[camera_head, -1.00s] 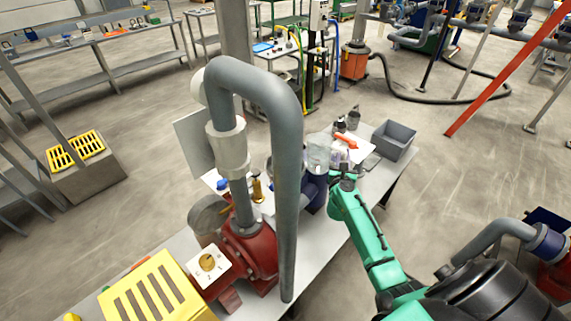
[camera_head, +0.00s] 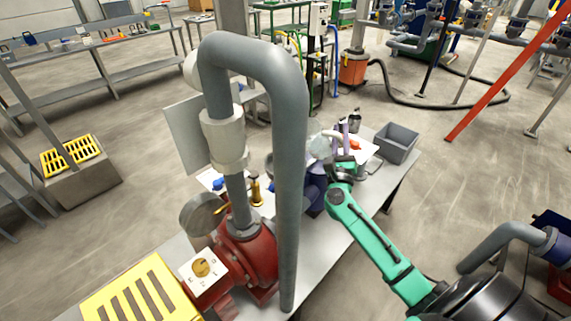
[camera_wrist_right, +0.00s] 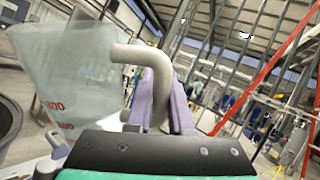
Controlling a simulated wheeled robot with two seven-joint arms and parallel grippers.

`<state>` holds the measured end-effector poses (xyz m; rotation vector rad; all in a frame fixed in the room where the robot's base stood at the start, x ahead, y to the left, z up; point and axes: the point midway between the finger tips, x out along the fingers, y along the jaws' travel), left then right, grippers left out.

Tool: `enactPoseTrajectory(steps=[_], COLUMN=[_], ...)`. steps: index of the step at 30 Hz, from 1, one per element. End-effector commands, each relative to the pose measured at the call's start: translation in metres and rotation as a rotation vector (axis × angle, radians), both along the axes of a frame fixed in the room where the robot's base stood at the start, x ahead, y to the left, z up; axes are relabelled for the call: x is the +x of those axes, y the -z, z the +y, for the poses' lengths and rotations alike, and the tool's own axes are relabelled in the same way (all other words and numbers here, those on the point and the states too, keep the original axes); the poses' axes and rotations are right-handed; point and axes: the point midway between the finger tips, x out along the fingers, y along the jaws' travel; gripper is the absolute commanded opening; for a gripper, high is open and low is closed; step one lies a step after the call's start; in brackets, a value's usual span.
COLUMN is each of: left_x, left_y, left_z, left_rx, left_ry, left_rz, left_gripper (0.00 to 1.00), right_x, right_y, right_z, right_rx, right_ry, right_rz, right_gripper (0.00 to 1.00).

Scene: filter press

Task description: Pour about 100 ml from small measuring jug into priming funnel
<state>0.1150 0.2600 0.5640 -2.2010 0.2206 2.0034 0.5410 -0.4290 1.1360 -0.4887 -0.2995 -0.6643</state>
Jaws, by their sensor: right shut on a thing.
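The small measuring jug (camera_head: 319,147) is translucent with a pale handle. My right gripper (camera_head: 346,146) is shut on that handle; its purple fingers (camera_wrist_right: 163,95) close around it in the right wrist view. The jug is tilted, and its red marks show in the right wrist view (camera_wrist_right: 50,75). A grey round rim (camera_head: 269,165), probably the priming funnel, is partly hidden behind the big grey pipe, just left of the jug. A dark curved rim (camera_wrist_right: 8,122) shows beside the jug in the wrist view. I cannot see any liquid stream. My left gripper is not in view.
A thick grey bent pipe (camera_head: 289,200) rises left of the jug, above a red pump (camera_head: 255,260). A grey bin (camera_head: 397,142) stands at the bench's far right corner. A yellow slotted guard (camera_head: 145,295) is at the front left.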

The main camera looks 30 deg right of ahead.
Motion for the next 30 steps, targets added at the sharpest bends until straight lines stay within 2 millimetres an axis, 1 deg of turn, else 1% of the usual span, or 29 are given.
enactPoseTrajectory(steps=[1,10,12,15,18,21,30], left_x=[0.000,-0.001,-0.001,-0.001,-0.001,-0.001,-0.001], left_y=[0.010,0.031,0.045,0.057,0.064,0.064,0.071], left_z=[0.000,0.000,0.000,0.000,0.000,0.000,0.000], left_rx=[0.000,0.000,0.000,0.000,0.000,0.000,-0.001], left_ry=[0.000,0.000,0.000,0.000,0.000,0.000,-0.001], left_rz=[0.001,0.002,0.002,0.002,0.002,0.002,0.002], left_gripper=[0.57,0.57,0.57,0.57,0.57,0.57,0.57], right_x=[0.000,-0.002,-0.002,-0.002,-0.003,-0.003,-0.004], right_y=[0.001,-0.022,-0.018,-0.019,-0.023,-0.030,-0.038], right_z=[0.003,0.015,0.017,0.019,0.021,0.023,0.027], right_rx=[-0.031,-0.225,-0.271,-0.331,-0.377,-0.414,-0.481], right_ry=[-0.001,0.001,0.003,0.004,0.005,0.007,0.010], right_rz=[-0.008,-0.040,-0.048,-0.058,-0.066,-0.073,-0.084], right_gripper=[0.00,0.00,0.00,0.00,0.00,0.00,0.00])
